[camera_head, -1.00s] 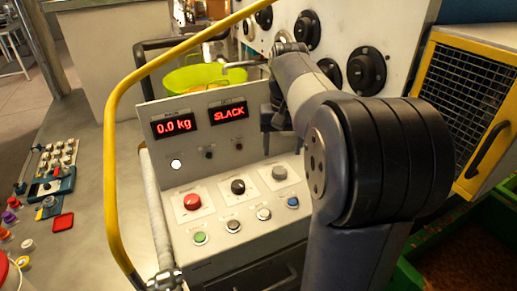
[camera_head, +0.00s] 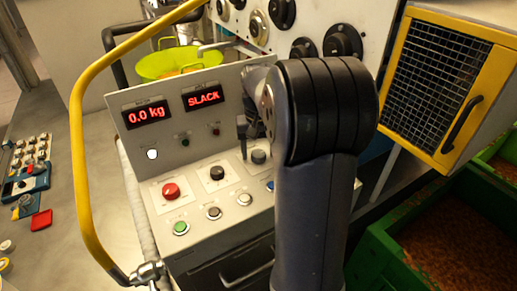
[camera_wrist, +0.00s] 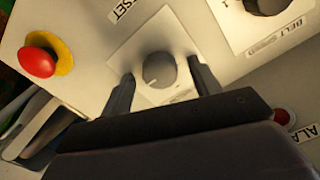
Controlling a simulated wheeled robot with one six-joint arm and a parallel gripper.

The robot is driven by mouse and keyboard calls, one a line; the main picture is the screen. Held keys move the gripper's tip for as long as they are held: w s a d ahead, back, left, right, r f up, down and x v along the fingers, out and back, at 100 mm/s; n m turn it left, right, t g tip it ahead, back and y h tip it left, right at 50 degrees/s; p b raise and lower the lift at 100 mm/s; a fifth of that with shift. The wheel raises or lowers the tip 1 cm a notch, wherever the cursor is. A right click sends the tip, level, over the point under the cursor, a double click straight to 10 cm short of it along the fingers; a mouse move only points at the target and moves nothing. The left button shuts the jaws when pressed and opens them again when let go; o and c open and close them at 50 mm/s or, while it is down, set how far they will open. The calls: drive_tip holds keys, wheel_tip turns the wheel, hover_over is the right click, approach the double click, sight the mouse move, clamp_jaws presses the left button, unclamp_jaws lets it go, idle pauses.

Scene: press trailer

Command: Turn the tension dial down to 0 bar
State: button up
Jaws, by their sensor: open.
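The tension dial appears to be the small grey knob (camera_head: 258,157) on the sloping console, right of a black knob. In the wrist view the grey knob (camera_wrist: 158,70) sits on a pale square plate, with a light pointer mark and a partly cut label ending in "SET". My gripper (camera_wrist: 160,77) is open, one finger on each side of the knob with visible gaps. In the head view one finger of my gripper (camera_head: 243,140) shows just left of the knob; my arm hides the rest. The displays read "0.0 kg" (camera_head: 147,114) and "SLACK" (camera_head: 203,97).
A black belt-speed knob (camera_wrist: 265,5) and a red button with a yellow ring (camera_wrist: 40,60) flank the grey knob. A red button (camera_head: 171,190) and several small buttons line the console. A yellow rail (camera_head: 78,130) curves along its left side.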

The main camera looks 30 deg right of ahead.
drive_tip(key=shift+f, duration=0.1)
drive_tip(key=shift+c, duration=0.5)
drive_tip(key=c, duration=0.9)
drive_tip(key=shift+n, duration=0.3)
drive_tip(key=n+p, duration=0.1)
drive_tip(key=n, duration=0.2)
drive_tip(key=shift+n, duration=0.3)
drive_tip(key=n+p, duration=0.1)
drive_tip(key=n, duration=0.3)
drive_tip(key=shift+n, duration=0.3)
drive_tip(key=n+p, duration=0.1)
drive_tip(key=n, duration=0.3)
drive_tip(key=shift+n, duration=2.5)
